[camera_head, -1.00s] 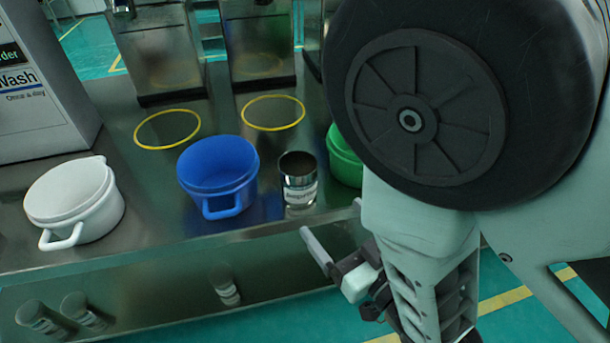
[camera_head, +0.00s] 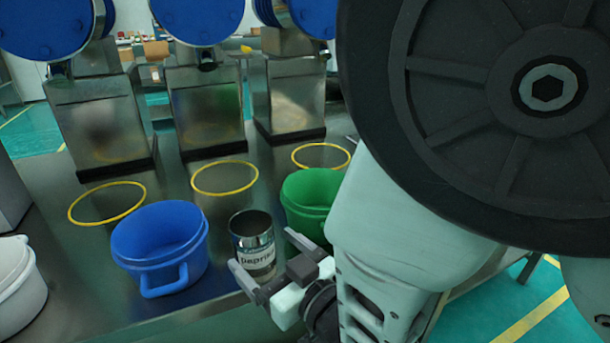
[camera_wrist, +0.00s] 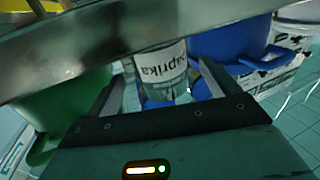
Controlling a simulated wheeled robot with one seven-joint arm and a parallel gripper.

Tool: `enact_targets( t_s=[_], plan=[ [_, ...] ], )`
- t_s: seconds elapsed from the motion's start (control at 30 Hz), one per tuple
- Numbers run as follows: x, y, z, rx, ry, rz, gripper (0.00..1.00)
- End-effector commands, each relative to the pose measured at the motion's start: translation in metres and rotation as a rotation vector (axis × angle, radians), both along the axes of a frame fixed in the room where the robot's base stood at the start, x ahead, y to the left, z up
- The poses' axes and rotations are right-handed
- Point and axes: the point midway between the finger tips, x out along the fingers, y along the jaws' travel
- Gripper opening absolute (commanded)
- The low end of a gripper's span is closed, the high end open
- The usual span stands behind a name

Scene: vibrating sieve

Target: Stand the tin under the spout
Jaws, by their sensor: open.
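The tin (camera_head: 255,248), a shiny metal can labelled "paprika", stands upright and open-topped on the steel bench between a blue pot and a green pot. My gripper (camera_head: 261,250) is open and empty at the bench's front edge, with its fingers pointing toward the tin. The wrist view shows the tin (camera_wrist: 160,68) between the two spread fingers; contact cannot be told. Three machines with blue drums stand behind, with spouts such as the middle one (camera_head: 207,62). A yellow ring (camera_head: 225,178) lies on the bench before each machine.
The blue pot (camera_head: 160,248) is close left of the tin. The green pot (camera_head: 308,202) is close right, partly hidden by my arm. A white pot (camera_head: 15,287) stands at far left. The bench between the pots and machines is clear. A metal edge (camera_wrist: 90,42) crosses the wrist view.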

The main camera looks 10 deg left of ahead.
Motion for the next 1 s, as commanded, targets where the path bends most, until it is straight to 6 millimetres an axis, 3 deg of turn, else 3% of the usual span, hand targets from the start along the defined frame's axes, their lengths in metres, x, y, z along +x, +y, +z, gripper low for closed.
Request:
enact_targets(
  t_s=[0.3, 0.57, 0.73, 0.77, 1.0],
  plan=[
    [0.027, 0.032, 0.001, 0.001, -0.001, 0.001, 0.88],
    [0.028, 0.034, 0.001, 0.000, 0.000, 0.000, 0.88],
    [0.028, 0.034, 0.001, 0.000, 0.000, 0.000, 0.43],
    [0.028, 0.034, 0.001, 0.000, 0.000, 0.000, 0.39],
    [0.029, 0.034, 0.002, 0.001, -0.001, 0.000, 0.35]
  ],
)
